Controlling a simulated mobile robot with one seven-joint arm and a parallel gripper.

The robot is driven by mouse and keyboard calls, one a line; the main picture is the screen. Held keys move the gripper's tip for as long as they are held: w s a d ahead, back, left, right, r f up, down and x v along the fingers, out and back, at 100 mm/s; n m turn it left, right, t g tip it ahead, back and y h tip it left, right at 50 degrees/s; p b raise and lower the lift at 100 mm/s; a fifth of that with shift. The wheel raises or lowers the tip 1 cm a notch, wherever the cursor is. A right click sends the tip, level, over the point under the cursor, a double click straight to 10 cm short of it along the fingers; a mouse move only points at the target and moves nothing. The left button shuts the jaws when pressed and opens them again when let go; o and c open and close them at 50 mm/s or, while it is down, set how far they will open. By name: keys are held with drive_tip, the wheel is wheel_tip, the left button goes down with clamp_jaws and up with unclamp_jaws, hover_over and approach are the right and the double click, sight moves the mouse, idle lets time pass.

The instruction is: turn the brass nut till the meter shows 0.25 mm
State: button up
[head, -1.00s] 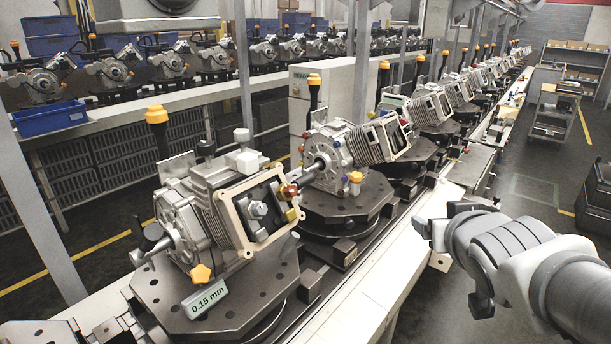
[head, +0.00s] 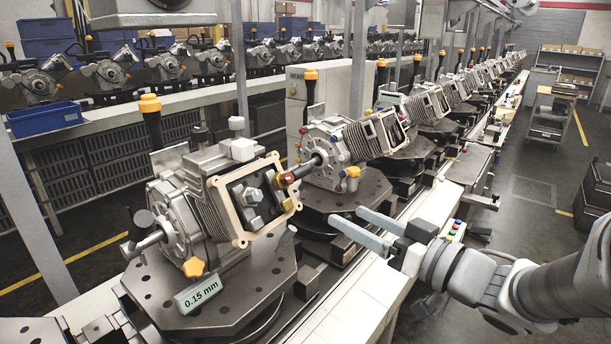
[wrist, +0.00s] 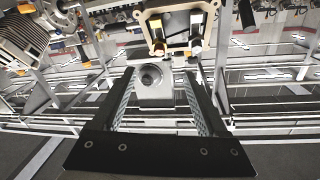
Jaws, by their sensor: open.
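The label (head: 200,294) on the front edge of the nearest fixture plate reads 0.15 mm. Above it stands the nearest engine (head: 170,215), with a cream gasket frame (head: 240,243) around its open face. In the wrist view the frame (wrist: 142,27) shows at the top, with a left brass-coloured piece (wrist: 157,47) and a right one (wrist: 196,46) inside it. I cannot tell which is the nut. My gripper (head: 346,215) is open and empty, right of the engine and apart from it. Its fingers (wrist: 158,82) point towards the frame in the wrist view.
A second engine (head: 330,150) on its own fixture stands close behind, its shaft reaching towards the frame. More engines line the conveyor beyond. A yellow-capped post (head: 151,105) rises behind the nearest engine. A blue bin (head: 45,118) is at left.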

sight(288, 185)
drive_tip(key=p+x, duration=0.1)
drive_tip(key=x, duration=1.6)
drive_tip(key=shift+a+f, duration=0.1)
clamp_jaws()
